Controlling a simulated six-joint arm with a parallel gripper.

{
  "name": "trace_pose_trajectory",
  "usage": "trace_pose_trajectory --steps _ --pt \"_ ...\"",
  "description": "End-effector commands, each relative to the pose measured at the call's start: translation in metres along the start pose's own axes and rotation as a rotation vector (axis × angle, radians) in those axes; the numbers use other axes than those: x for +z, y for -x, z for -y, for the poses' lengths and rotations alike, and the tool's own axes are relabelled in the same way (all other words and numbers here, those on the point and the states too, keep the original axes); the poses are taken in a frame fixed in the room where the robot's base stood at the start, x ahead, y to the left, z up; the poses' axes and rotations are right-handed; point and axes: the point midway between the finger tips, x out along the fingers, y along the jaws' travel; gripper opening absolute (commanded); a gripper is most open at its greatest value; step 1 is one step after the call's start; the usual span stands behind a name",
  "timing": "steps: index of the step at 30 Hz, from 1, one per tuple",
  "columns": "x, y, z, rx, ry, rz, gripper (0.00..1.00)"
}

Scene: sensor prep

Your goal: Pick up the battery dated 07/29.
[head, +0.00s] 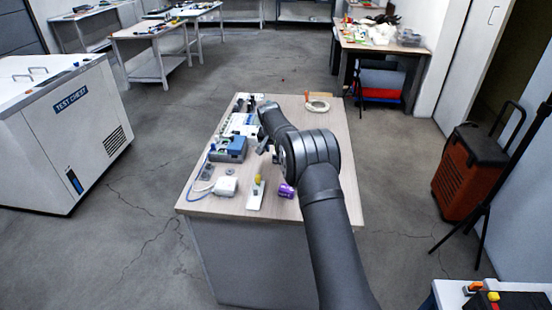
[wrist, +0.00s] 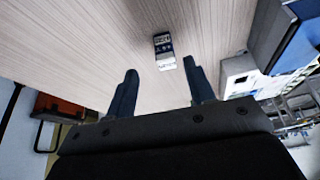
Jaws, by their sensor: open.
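My gripper (wrist: 161,84) is open and empty in the wrist view, its two dark fingers spread over the bare wood tabletop. In the head view a purple battery-like piece (head: 286,190) lies near the table's front edge, with no readable date. My arm hides part of the tabletop there.
The wooden table (head: 330,125) holds a blue-grey device (head: 228,149), a white box with a cable (head: 225,187), a white strip with a yellow piece (head: 257,190) and a tape roll (head: 317,104). The left side is crowded; the far right is clearer.

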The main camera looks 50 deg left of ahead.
Motion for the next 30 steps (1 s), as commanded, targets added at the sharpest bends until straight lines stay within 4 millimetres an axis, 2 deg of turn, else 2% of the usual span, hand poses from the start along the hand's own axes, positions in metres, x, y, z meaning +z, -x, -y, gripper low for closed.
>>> trace_pose_trajectory --steps 5,16,26,30 --pt "0.001 -0.009 0.001 0.000 0.000 0.001 0.49" --pt "0.004 -0.052 0.007 0.001 0.000 0.001 0.49" --pt "0.003 -0.057 0.007 0.000 0.000 0.000 0.49" --pt "0.003 -0.057 0.007 0.000 0.000 0.000 0.22"
